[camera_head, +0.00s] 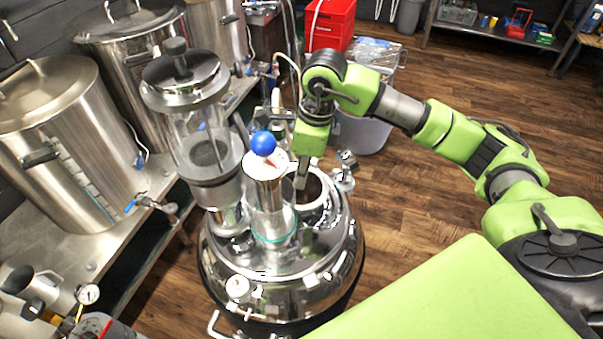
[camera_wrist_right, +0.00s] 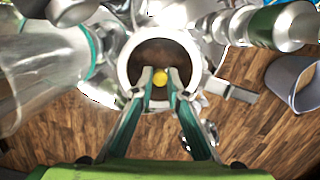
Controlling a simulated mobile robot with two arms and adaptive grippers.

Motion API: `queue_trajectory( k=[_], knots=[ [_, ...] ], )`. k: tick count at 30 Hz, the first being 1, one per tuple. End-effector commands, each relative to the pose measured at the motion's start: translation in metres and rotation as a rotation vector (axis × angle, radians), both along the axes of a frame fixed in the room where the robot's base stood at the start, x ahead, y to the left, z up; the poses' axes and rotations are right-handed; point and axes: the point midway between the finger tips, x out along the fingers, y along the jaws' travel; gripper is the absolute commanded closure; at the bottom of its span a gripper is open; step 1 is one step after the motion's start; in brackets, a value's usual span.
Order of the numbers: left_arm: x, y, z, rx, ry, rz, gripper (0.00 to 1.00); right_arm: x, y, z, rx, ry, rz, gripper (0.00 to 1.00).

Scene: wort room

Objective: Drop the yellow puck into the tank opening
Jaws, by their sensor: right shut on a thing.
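The yellow puck (camera_wrist_right: 160,78) shows in the right wrist view between the fingertips of my right gripper (camera_wrist_right: 161,80), which is shut on it. Behind it, the round tank opening (camera_wrist_right: 124,68) with its pale metal rim surrounds the fingertips in the picture. In the head view my right gripper (camera_head: 300,182) points down at the tank opening (camera_head: 316,214) on top of the shiny steel tank (camera_head: 290,285). The puck is hidden in the head view, so its exact height over the rim is hard to tell. My left gripper is not in view.
A steel column with a blue ball (camera_head: 263,143) stands just left of the opening. A glass cylinder (camera_head: 190,115) with a dark lid is farther left. Large steel kettles (camera_head: 65,140) line the left bench. A grey bin (camera_head: 362,132) stands behind the tank. Wooden floor is free at right.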

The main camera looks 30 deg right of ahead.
Motion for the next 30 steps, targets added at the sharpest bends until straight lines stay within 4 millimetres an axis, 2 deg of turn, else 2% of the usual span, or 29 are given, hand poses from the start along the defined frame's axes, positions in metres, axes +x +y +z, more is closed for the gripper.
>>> queue_trajectory(
  k=[3,4,6,17,23,30],
  knots=[
    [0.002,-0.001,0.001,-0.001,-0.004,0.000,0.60,0.000,0.000,0.000,0.000,0.000,0.000,0.92],
    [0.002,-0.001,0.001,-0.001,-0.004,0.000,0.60,0.000,0.000,0.000,0.000,0.000,0.000,0.78],
    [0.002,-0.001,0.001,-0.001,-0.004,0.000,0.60,0.000,0.000,0.000,0.000,0.000,0.000,0.67],
    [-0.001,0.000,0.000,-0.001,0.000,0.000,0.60,0.000,-0.001,0.003,-0.001,-0.001,0.000,0.67],
    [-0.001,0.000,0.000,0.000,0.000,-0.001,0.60,-0.001,-0.004,0.030,-0.001,-0.006,-0.001,0.67],
    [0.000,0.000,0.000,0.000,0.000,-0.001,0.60,-0.006,-0.010,0.082,0.000,-0.006,-0.002,0.67]
  ],
)
